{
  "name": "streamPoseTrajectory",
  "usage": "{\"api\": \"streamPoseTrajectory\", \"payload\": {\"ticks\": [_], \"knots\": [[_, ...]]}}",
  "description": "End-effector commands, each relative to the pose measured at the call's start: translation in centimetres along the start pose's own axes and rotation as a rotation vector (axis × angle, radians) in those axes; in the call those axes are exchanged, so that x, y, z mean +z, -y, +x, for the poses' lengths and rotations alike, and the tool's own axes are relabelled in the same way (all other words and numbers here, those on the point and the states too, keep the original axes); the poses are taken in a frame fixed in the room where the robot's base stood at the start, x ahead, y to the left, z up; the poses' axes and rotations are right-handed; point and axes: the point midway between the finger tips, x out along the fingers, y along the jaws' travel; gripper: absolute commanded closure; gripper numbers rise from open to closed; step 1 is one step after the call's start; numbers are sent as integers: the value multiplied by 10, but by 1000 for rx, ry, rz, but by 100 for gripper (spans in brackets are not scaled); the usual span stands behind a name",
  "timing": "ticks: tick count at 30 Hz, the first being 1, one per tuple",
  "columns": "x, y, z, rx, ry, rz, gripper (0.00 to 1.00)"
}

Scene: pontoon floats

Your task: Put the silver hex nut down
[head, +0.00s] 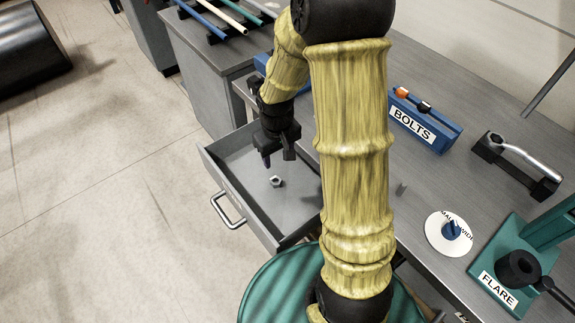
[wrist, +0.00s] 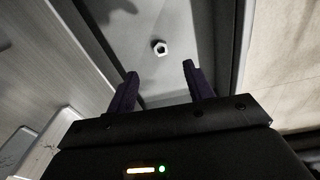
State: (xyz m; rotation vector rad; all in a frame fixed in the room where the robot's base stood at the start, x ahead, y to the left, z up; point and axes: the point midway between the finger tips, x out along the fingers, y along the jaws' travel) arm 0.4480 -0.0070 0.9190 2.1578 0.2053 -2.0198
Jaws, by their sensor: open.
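The silver hex nut (head: 276,181) lies on the floor of the open grey drawer (head: 238,206) in the head view. It also shows in the wrist view (wrist: 160,47), beyond the fingertips and between their lines. My gripper (head: 277,158) is above the drawer, just over and behind the nut, pointing down. In the wrist view its two dark fingers (wrist: 159,72) are spread apart with nothing between them. The nut is apart from both fingers. My yellow arm hides the right part of the drawer in the head view.
The grey bench holds a blue BOLTS holder (head: 425,118), a dark block with a silver handle (head: 516,165), a round white dial (head: 449,234) and a green FLARE tool (head: 507,270). Colored rods (head: 230,14) lie on the cabinet behind. The drawer walls surround my gripper's space.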

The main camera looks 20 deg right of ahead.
Motion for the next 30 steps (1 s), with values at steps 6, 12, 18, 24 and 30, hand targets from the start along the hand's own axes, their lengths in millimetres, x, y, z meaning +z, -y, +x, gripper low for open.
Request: {"api": "streamPoseTrajectory", "payload": {"ticks": [6,12,18,24,30], "knots": [[36,11,-42,15,-67,87,48],[72,21,-69,9,-130,174,48],[92,26,-79,-2,-164,224,48],[93,27,-79,-3,-165,228,48],[92,26,-79,-3,-165,227,48]]}}
